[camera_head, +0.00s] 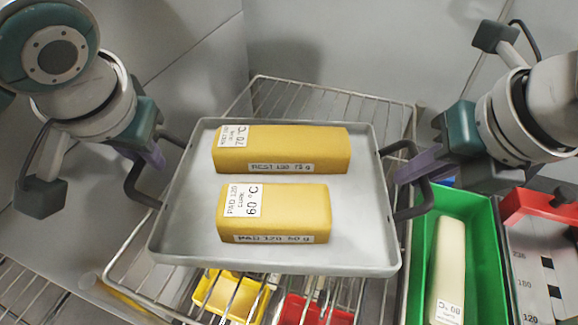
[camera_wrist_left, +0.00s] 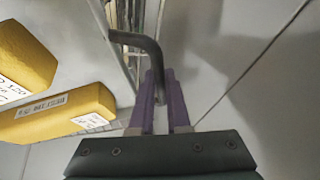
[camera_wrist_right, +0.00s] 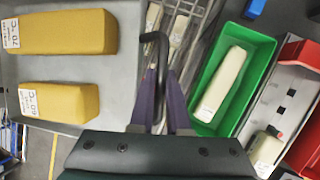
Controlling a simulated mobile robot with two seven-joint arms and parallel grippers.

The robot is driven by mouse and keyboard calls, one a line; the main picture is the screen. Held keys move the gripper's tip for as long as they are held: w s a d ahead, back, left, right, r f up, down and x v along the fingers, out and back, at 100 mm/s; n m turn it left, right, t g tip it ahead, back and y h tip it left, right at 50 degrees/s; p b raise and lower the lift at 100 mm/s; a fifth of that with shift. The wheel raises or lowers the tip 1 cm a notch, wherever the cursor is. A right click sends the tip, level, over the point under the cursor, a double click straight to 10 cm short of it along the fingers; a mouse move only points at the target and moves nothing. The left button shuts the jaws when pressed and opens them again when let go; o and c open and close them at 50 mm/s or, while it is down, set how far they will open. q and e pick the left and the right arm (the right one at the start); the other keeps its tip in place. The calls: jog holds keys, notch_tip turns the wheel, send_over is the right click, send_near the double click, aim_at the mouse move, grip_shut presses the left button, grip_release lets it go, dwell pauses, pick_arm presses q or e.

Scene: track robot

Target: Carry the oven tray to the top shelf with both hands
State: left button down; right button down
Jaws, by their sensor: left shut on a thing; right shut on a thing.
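The grey oven tray (camera_head: 190,235) carries two yellow labelled blocks, one at the back (camera_head: 305,145) and one at the front (camera_head: 285,205). It has a dark handle on each side. My left gripper (camera_head: 152,158) is shut on the left handle, which also shows between the purple fingers in the left wrist view (camera_wrist_left: 163,95). My right gripper (camera_head: 405,172) is shut on the right handle, seen between the fingers in the right wrist view (camera_wrist_right: 160,90). The tray is over a wire rack shelf (camera_head: 340,93); whether it touches the rack cannot be told.
A green bin (camera_head: 483,235) with a pale labelled block (camera_head: 447,270) stands right of the tray. A red container (camera_head: 535,207) is further right. Yellow (camera_head: 232,297) and red (camera_head: 310,312) containers show below the wire rack. Grey walls (camera_head: 340,40) stand behind.

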pick_arm(q)
jog(key=shift+f, duration=0.2)
pick_arm(e)
jog(key=shift+f, duration=0.15)
